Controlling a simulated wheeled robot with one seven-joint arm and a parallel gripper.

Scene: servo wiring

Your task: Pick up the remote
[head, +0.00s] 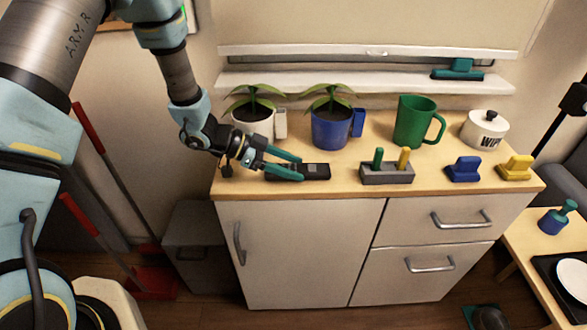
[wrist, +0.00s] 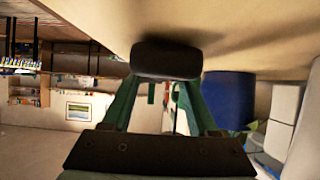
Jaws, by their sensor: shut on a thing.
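The remote (head: 315,171) is a dark, flat block on the wooden counter top, near its front left edge, in the head view. My gripper (head: 300,167) reaches in from the left with its green fingers around the near end of the remote. In the wrist view the dark end of the remote (wrist: 166,58) sits between the tips of my gripper (wrist: 165,85), and the fingers are shut on it. The rest of the remote is hidden behind that end. I cannot tell whether it is clear of the counter.
A blue pot (head: 331,132) and a white pot (head: 252,120) with plants stand behind the remote. A grey holder (head: 387,174) with green and yellow pegs stands to its right. A green mug (head: 413,122) and a white canister (head: 484,131) stand farther right.

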